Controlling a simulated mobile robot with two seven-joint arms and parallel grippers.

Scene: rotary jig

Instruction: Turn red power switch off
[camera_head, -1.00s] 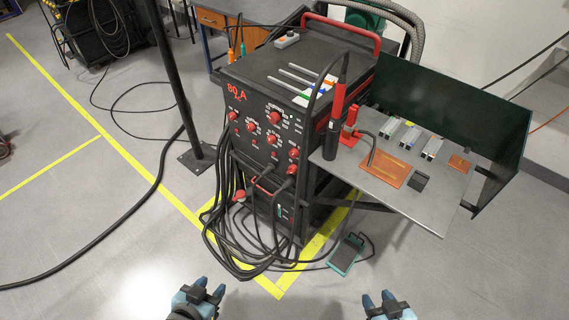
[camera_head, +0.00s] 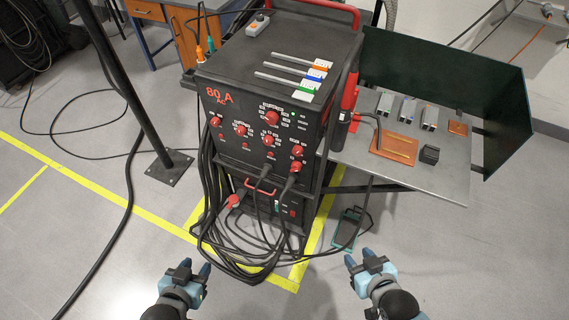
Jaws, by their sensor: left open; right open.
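The black welding machine (camera_head: 225,112) stands ahead of me with an "80 A" display on its front. Its front carries several red knobs, among them a large upper one (camera_head: 271,118), a left one (camera_head: 241,129) and a lower right one (camera_head: 295,167). I cannot tell from this distance which red control is the power switch. My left gripper (camera_head: 195,268) is open and empty, low in the picture, left of and in front of the machine. My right gripper (camera_head: 359,257) is open and empty, low and to the right. Both are apart from the machine.
A grey side table (camera_head: 445,180) with a copper-coloured plate (camera_head: 394,148) and a dark green screen (camera_head: 440,85) juts out at right. Black cables (camera_head: 225,250) hang and lie before the machine. A green pedal (camera_head: 349,225) is on the floor. A black post (camera_head: 125,90) stands at left.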

